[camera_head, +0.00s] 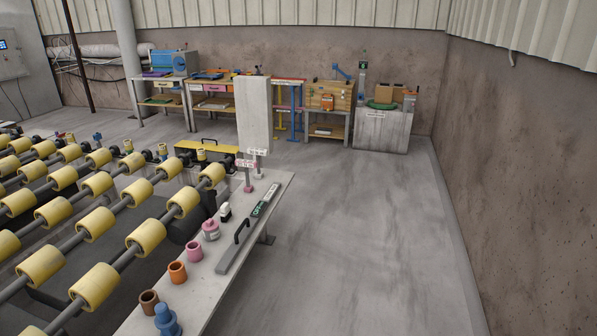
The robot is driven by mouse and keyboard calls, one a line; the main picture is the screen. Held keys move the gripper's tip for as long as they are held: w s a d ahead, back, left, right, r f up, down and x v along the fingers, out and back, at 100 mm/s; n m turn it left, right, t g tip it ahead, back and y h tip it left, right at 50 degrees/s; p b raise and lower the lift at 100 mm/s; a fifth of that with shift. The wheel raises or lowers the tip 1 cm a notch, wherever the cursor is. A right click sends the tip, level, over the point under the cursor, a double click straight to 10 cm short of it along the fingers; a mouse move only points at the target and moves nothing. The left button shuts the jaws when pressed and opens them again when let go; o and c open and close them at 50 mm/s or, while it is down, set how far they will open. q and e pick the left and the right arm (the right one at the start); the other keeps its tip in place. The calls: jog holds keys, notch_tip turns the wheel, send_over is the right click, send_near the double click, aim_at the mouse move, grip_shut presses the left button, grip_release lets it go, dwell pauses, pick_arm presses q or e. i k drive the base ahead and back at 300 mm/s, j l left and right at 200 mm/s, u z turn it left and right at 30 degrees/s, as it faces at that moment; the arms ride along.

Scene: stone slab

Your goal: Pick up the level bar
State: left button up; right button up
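The level bar (232,254) is a long, narrow grey bar with a black handle standing up from it. It lies along the right side of the pale stone slab (204,292). A section with dark and green markings (259,208) lies in line with its far end. I cannot tell whether this is part of the same bar. Neither of my grippers is in view, and nothing touches the bar.
On the slab left of the bar stand a pink jar (210,230), pink (194,252), orange (177,273) and brown (149,303) cups, and a blue object (167,320). Yellow rollers (95,285) lie left. Floor (350,250) at right is clear.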

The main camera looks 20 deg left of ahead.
aim_at(246, 228)
jog(key=i+u, duration=0.2)
jog(key=i, duration=0.55)
jog(key=i+l+u, duration=0.2)
jog(key=i, duration=0.55)
jog(key=i+j+u, duration=0.1)
jog(key=i+u, duration=0.15)
jog(key=u, duration=0.2)
jog(key=i+u, duration=0.2)
jog(key=u, duration=0.25)
jog(key=i+u, duration=0.25)
jog(key=u, duration=0.2)
jog(key=i+l+u, duration=0.15)
jog(key=u, duration=0.3)
jog(key=i+u, duration=0.25)
jog(key=i+l, duration=0.05)
